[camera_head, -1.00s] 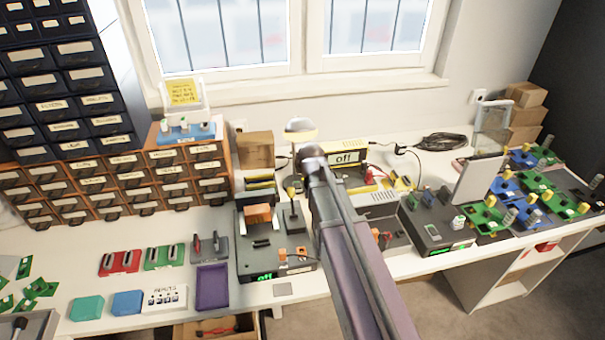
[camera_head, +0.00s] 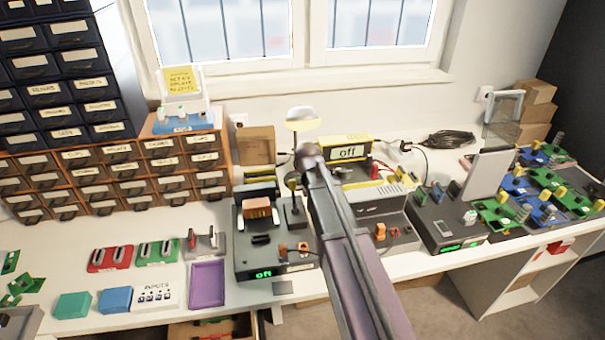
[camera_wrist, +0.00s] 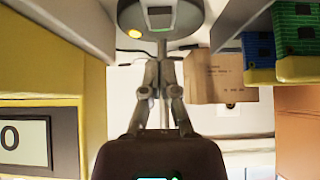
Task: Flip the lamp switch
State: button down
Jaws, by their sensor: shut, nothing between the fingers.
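The lamp's round cream head (camera_head: 303,121) shows in the head view just beyond the end of my arm, which hides the part below. In the wrist view, which looks upside down, a round grey base (camera_wrist: 185,24) fills the top middle, with a pale rectangular piece (camera_wrist: 160,17) and a yellow-orange spot (camera_wrist: 134,33) on it. Which of these is the switch I cannot tell for sure. My gripper (camera_wrist: 162,62) is shut and empty, its fingertips pointing at the base. Contact between them is not clear. In the head view my fingers are largely hidden.
A cardboard box (camera_head: 256,146) stands behind left. Black test units (camera_head: 262,262) and coloured boards crowd the bench.

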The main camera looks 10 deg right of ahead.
aim_at(300, 182)
jog(key=shift+s+f+b, duration=0.15)
jog(key=shift+f+b, duration=0.55)
jog(key=shift+f, duration=0.15)
jog(key=shift+s+f+b, duration=0.1)
jog(key=shift+f+b, duration=0.6)
jog(key=shift+f, duration=0.15)
jog(key=shift+s+f+b, duration=0.1)
jog(key=shift+f+b, duration=0.3)
jog(key=shift+f, duration=0.05)
jog(key=shift+r, duration=0.25)
jog(key=shift+r+p, duration=0.65)
jog(key=shift+p, duration=0.2)
jog(key=shift+r, duration=0.15)
jog(key=r+p, duration=0.2)
jog(key=p, duration=0.1)
jog(key=r+p, duration=0.1)
jog(key=r, duration=0.1)
jog(key=shift+s, duration=0.25)
jog(key=s+r+p, duration=0.6)
jog(key=s, duration=0.2)
